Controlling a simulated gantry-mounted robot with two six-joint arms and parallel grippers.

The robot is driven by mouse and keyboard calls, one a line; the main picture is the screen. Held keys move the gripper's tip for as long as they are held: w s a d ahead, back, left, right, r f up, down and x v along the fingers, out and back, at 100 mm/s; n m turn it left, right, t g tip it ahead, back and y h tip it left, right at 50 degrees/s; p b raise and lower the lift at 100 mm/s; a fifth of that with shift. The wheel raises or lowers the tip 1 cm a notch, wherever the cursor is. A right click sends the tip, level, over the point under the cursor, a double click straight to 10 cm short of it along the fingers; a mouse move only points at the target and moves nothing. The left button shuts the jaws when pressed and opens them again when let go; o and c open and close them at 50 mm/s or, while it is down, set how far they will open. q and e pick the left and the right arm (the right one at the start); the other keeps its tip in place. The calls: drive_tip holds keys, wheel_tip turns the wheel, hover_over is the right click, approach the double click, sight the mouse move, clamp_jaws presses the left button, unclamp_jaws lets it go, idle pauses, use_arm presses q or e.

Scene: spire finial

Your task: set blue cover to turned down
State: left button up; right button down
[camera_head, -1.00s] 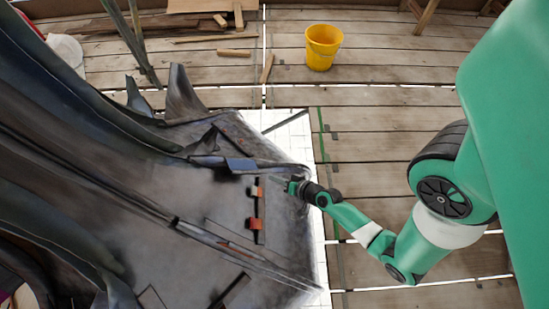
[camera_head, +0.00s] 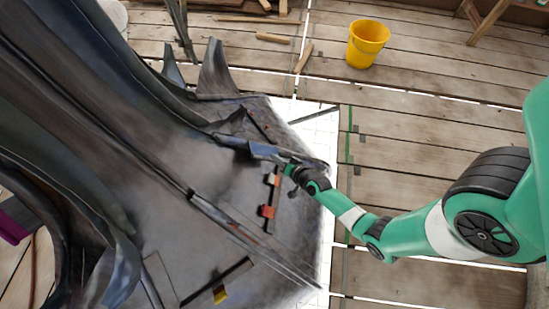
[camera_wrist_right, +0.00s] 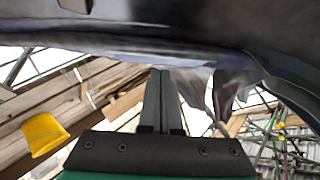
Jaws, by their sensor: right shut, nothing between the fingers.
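The blue cover (camera_head: 262,150) is a small blue flap on the dark metal body of the spire (camera_head: 215,165), near its upper right edge in the head view. My right gripper (camera_head: 282,160) is at the cover's right end, touching or very close; I cannot tell which. In the right wrist view, the fingers of the right gripper (camera_wrist_right: 164,100) are together and empty, pointing at a dark surface with a bluish band. The cover's tilt is hard to read, as the gripper partly overlaps its end. My left gripper is not in view.
Red-orange blocks (camera_head: 267,211) sit in a slot below the cover. A yellow piece (camera_head: 220,294) shows at a lower slot. A yellow bucket (camera_head: 367,44) stands on the plank floor, and it also shows in the right wrist view (camera_wrist_right: 44,134). Loose boards lie behind.

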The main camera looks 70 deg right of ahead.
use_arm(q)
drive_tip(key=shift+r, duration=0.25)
use_arm(e)
drive_tip(key=shift+w+a+f, duration=0.25)
drive_tip(key=shift+w+f, duration=0.15)
drive_tip(key=shift+f, duration=0.1)
